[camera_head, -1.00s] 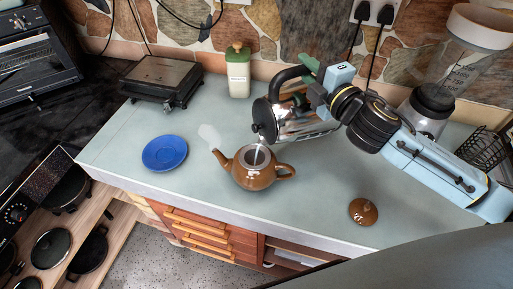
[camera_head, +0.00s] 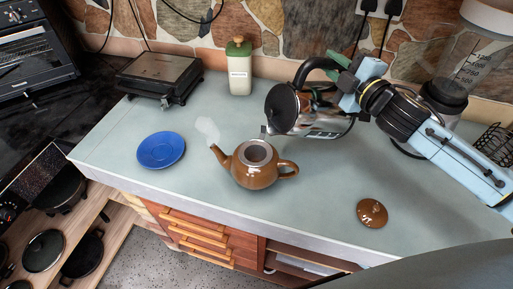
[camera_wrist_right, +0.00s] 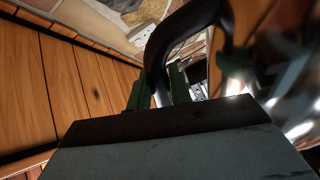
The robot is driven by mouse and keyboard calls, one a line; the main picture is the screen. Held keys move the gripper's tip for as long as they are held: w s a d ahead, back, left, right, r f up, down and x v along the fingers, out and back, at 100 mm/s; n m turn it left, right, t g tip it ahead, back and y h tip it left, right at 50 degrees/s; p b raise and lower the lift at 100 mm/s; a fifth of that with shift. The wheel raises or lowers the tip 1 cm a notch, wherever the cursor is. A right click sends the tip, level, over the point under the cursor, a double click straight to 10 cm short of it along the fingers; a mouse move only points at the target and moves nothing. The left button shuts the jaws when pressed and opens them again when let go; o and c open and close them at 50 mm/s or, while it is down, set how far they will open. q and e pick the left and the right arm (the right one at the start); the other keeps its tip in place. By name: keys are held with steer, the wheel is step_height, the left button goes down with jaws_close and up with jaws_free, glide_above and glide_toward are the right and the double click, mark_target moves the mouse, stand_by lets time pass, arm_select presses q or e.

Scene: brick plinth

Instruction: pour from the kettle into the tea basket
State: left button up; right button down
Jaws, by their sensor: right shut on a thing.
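The kettle (camera_head: 322,122), silver with a black lid, is in the air right of and behind the brown teapot (camera_head: 250,178). It is tilted with its lid facing left. Its small spout is near the teapot's mouth, and no stream shows from it. The tea basket (camera_head: 257,153), a metal strainer, sits in the teapot's open top. My right gripper (camera_head: 343,82) is shut on the kettle's black handle (camera_head: 312,66). In the right wrist view the handle (camera_wrist_right: 185,35) passes between the fingers, with the shiny kettle body (camera_wrist_right: 285,100) at right. My left gripper is not in view.
The teapot's brown lid (camera_head: 372,213) lies at the front right. A blue saucer (camera_head: 161,150) lies left of the teapot. A green-capped bottle (camera_head: 239,70), a black grill (camera_head: 160,78) and a blender (camera_head: 465,70) stand along the back. The front middle counter is clear.

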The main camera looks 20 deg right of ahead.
mark_target(339, 70)
steer(key=shift+d+f+m+b, duration=0.3)
steer(key=shift+f+m, duration=0.1)
steer(key=shift+f, duration=0.15)
steer(key=shift+w+d+f+m+b, duration=0.1)
steer(key=shift+d+f+m+b, duration=0.1)
steer(key=shift+d+f+m, duration=0.25)
steer(key=shift+w+d+f+m+b, duration=0.15)
steer(key=shift+d+f+m, duration=0.1)
steer(key=shift+f, duration=0.3)
steer(key=w+d+f+m+b, duration=0.1)
steer(key=d+f+m, duration=0.7)
steer(key=f+m, duration=0.4)
steer(key=shift+w+d+f+b, duration=0.15)
steer(key=shift+w+b, duration=0.05)
steer(key=shift+b, duration=0.15)
